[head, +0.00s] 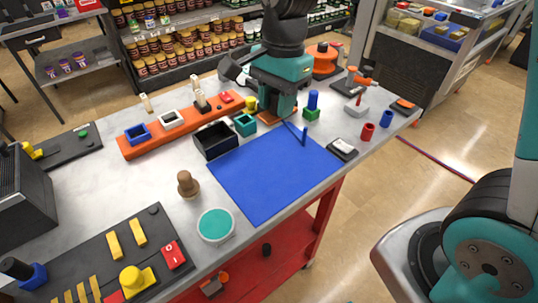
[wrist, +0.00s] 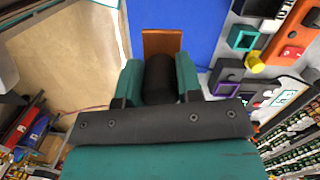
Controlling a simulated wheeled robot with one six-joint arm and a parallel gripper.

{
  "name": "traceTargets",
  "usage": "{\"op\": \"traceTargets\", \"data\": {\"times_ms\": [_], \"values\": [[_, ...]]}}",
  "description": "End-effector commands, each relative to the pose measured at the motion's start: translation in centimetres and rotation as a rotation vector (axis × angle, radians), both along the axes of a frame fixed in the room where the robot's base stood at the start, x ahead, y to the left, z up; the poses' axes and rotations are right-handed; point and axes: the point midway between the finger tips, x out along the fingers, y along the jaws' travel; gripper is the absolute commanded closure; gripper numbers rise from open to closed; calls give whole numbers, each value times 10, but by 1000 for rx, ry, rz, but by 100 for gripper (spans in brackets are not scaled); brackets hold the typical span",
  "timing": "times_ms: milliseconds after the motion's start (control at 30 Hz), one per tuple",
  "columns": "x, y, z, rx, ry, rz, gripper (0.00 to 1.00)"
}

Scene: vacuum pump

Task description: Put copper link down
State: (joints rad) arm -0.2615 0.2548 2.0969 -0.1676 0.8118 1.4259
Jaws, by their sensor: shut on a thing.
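The copper link shows in the wrist view as a flat copper-brown plate (wrist: 162,42), sticking out past a dark cylinder (wrist: 160,80) between the two teal fingers. My gripper (wrist: 160,75) is shut with this piece between its fingers. In the head view my gripper (head: 277,112) is near the far edge of the blue mat (head: 265,175), and a bit of the copper link (head: 264,112) shows under it. The arm and fingers hide most of the link there. I cannot tell whether it touches the surface below.
A black open box (head: 215,141) and a teal square block (head: 244,125) stand left of my gripper. An orange rail (head: 150,146) with several blocks lies farther left. A blue post (head: 305,135) stands by the mat's right part. Most of the mat is bare.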

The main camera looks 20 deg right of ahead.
Motion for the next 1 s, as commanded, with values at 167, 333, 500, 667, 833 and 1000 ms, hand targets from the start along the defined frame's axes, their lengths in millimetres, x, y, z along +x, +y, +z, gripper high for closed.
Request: {"op": "traceTargets", "data": {"times_ms": [167,333,500,667,833,1000], "values": [[-4,5,-19,-3,11,-29,92],[-5,7,-67,-4,13,-23,92],[-5,6,-114,-3,12,-23,92],[-4,6,-145,-2,8,-23,92],[-3,5,-160,-1,5,-26,92],[-3,5,-184,-1,6,-26,92]]}}
